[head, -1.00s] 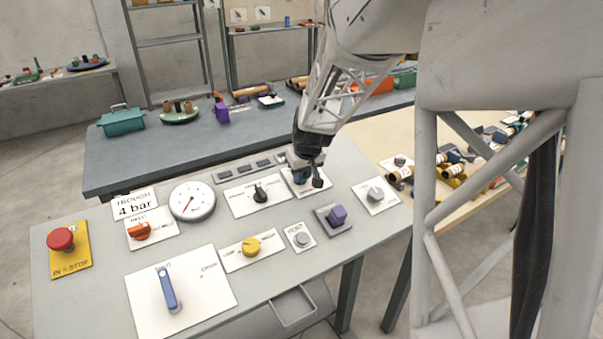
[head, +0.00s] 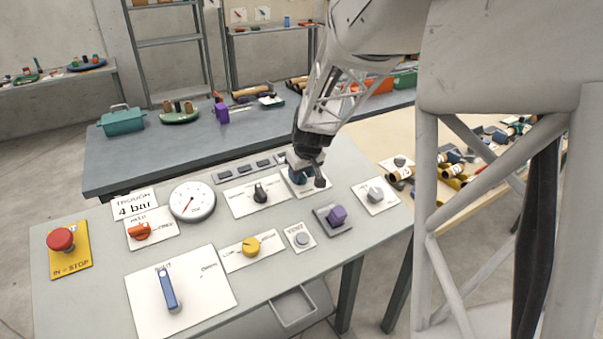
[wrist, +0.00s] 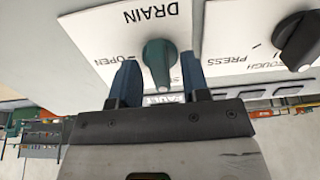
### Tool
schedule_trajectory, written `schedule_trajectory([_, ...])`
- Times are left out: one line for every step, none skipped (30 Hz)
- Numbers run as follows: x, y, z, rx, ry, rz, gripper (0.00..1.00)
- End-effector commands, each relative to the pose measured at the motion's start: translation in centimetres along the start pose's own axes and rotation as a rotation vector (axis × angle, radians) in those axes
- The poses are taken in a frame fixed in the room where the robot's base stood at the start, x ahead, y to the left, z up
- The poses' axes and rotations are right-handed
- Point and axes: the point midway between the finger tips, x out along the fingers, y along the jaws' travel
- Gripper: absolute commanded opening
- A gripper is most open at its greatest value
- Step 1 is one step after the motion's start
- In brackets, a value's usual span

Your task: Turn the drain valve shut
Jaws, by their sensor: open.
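The drain valve is a teal knob (wrist: 157,62) on a white plate marked DRAIN (wrist: 100,32) in the wrist view. The plate has OPEN at the left of the knob; a second label at its lower right is mostly hidden by a finger. The knob's grip runs nearly up and down in that view. My gripper (wrist: 158,70) is open, with one blue finger on each side of the knob and small gaps visible. In the head view my gripper (head: 306,174) is over the drain plate at the panel's back right and largely covers the knob.
A black selector knob (head: 260,193) stands just left of the drain plate. A grey knob (head: 375,194) is to its right and a purple knob (head: 337,215) in front. A yellow knob (head: 251,246), blue lever (head: 167,288) and red stop button (head: 61,239) are farther away.

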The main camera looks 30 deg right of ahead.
Motion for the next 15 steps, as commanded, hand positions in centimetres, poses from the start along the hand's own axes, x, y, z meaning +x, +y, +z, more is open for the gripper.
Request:
schedule_trajectory([0.0, 0.0, 0.0, 0.000, 0.000, 0.000, 0.43])
schedule_trajectory([0.0, 0.0, 0.0, 0.000, 0.000, 0.000, 0.43])
schedule_trajectory([0.0, 0.0, 0.0, 0.000, 0.000, 0.000, 0.43])
schedule_trajectory([-0.1, 0.0, 0.0, 0.000, 0.000, 0.000, 0.43])
schedule_trajectory([-0.1, 0.0, 0.0, 0.000, 0.000, 0.000, 0.43])
schedule_trajectory([-0.3, 0.0, 0.0, 0.000, 0.000, 0.000, 0.43])
schedule_trajectory([-0.4, 0.0, 0.0, 0.000, 0.001, 0.000, 0.43])
schedule_trajectory([-0.6, 0.0, 0.0, 0.000, 0.001, 0.000, 0.43])
schedule_trajectory([-0.9, 0.0, 0.0, 0.000, 0.001, 0.000, 0.43])
schedule_trajectory([-1.1, 0.0, 0.0, 0.001, 0.001, 0.000, 0.43])
schedule_trajectory([-1.4, 0.0, 0.0, 0.001, 0.001, 0.000, 0.43])
schedule_trajectory([-1.8, 0.0, 0.0, 0.001, 0.001, 0.000, 0.43])
schedule_trajectory([-2.1, 0.0, 0.0, 0.001, 0.002, 0.000, 0.43])
schedule_trajectory([-2.5, 0.0, 0.0, 0.001, 0.002, 0.001, 0.43])
schedule_trajectory([-3.0, 0.0, 0.0, 0.001, 0.002, 0.001, 0.43])
